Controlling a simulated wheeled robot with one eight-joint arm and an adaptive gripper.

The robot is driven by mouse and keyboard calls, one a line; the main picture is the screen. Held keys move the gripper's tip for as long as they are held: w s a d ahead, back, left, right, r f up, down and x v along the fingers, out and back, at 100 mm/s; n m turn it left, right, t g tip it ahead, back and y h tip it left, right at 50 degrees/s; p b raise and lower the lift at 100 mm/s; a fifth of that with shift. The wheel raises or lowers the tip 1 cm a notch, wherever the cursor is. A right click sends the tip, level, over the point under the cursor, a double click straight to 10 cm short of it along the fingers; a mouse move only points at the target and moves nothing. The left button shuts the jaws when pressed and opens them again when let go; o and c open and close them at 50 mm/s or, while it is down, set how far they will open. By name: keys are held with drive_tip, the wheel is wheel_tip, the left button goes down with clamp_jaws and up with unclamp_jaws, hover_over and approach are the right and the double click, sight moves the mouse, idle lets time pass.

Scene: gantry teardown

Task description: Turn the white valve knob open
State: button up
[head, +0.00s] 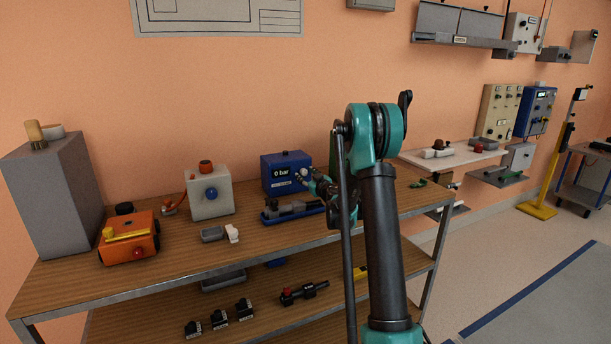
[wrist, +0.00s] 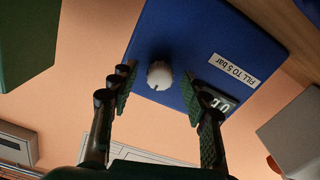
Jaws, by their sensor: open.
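The white valve knob (wrist: 159,75) sits on the front face of a blue box (wrist: 190,50). In the wrist view it shows between my fingertips, with a small dark mark on its rim. My gripper (wrist: 160,90) is open, its two fingers apart on either side of the knob in the picture; no contact shows. In the head view the blue box (head: 280,171) stands at the back of the top shelf, its display reading 0 bar. My gripper (head: 314,181) is at the box's right front there, and partly hides that side.
A label (wrist: 234,71) on the box reads FILL TO 5 bar. The wooden shelf (head: 180,262) also holds a blue vise-like tool (head: 290,211) before the box, a white box (head: 209,194) with a red-orange top fitting, and an orange case (head: 128,239).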

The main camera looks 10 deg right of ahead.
drive_tip(key=shift+w+a, duration=0.15)
drive_tip(key=shift+w, duration=0.15)
drive_tip(key=shift+c, duration=0.4)
clamp_jaws()
